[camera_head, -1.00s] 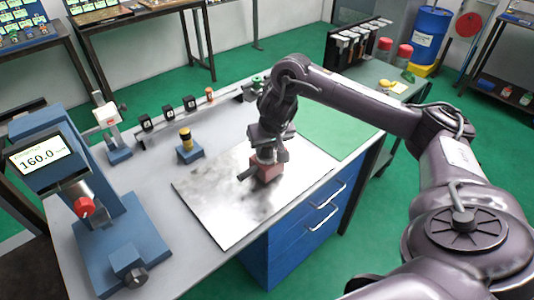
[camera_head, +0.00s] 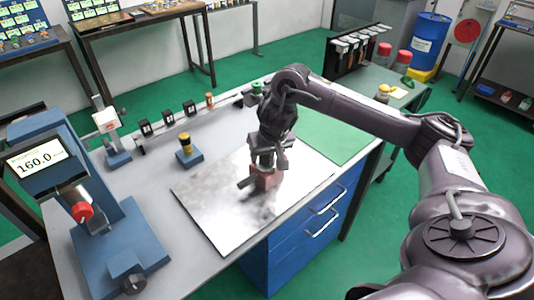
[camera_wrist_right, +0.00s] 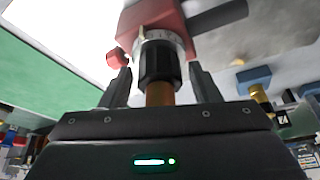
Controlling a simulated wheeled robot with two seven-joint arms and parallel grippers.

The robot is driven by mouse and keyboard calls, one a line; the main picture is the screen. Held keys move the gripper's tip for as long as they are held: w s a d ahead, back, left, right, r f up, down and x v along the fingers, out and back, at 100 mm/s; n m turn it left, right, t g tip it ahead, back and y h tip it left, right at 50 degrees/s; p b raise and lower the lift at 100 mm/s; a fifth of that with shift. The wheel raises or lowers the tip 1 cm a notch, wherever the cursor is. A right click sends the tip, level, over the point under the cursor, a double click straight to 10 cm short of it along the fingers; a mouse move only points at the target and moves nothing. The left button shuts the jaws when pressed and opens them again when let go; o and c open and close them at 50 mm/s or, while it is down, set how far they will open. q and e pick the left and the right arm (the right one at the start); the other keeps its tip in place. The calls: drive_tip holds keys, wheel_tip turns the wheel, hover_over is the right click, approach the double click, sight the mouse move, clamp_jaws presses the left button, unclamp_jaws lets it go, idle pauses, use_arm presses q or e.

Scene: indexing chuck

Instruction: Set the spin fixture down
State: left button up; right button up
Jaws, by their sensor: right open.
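The spin fixture (camera_head: 264,181) is a red block with a grey bar sticking out to its left. It stands upright on the bright metal plate (camera_head: 221,222) on the bench. In the right wrist view its red body (camera_wrist_right: 154,17) carries a pale graduated ring and a black knurled collar with a brass-coloured stem. My right gripper (camera_head: 267,163) is directly over the fixture. In the wrist view the right gripper (camera_wrist_right: 162,88) is open, with one finger on each side of the collar and a gap visible at both sides. My left gripper is out of view.
A blue press-like stand with a 160.0 display (camera_head: 40,162) is at the left. Black blocks on a rail (camera_head: 167,113) line the back. The plate around the fixture is clear.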

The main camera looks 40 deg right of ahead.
drive_tip(key=p+v, duration=0.8)
drive_tip(key=v, duration=0.4)
drive_tip(key=shift+w+a+r, duration=0.1)
